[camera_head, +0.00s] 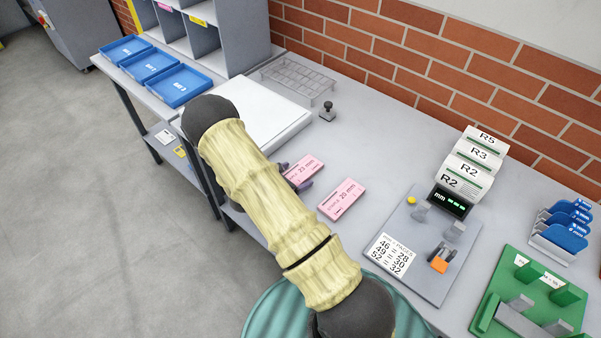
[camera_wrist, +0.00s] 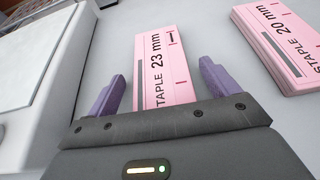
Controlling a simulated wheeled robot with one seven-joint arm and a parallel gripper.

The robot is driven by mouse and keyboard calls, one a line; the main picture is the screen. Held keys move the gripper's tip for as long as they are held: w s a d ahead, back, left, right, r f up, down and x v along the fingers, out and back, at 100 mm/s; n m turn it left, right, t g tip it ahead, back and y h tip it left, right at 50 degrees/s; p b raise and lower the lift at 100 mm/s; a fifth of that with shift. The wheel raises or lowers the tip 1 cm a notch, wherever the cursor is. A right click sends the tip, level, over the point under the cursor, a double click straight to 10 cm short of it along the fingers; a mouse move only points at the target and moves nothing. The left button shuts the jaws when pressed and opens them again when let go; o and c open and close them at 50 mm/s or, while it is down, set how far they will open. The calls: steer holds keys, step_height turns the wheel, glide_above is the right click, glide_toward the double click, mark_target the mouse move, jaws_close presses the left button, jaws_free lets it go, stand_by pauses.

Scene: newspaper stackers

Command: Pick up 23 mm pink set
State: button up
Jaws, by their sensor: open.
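The pink 23 mm staple set (camera_head: 304,169) lies flat on the grey bench, partly behind my arm in the head view. In the wrist view the 23 mm set (camera_wrist: 163,68) reaches between my fingers, its printed label facing up. My gripper (camera_wrist: 165,88) is open, with one purple finger on each side of the set and a visible gap to each. In the head view my gripper (camera_head: 294,176) is mostly hidden by my arm. I cannot tell how high the fingers are above the bench.
A pink 20 mm set (camera_head: 341,199) lies just right of it, also in the wrist view (camera_wrist: 283,45). A white board (camera_head: 262,115) is on the left. A grey measuring fixture (camera_head: 425,250) stands right. Blue trays (camera_head: 178,86) sit at the far left.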

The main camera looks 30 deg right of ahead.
mark_target(294, 177)
steer(key=c, duration=1.1)
steer(key=shift+r, duration=0.1)
step_height(294, 177, up, 10)
steer(key=shift+f+b, duration=0.1)
steer(key=shift+b, duration=0.9)
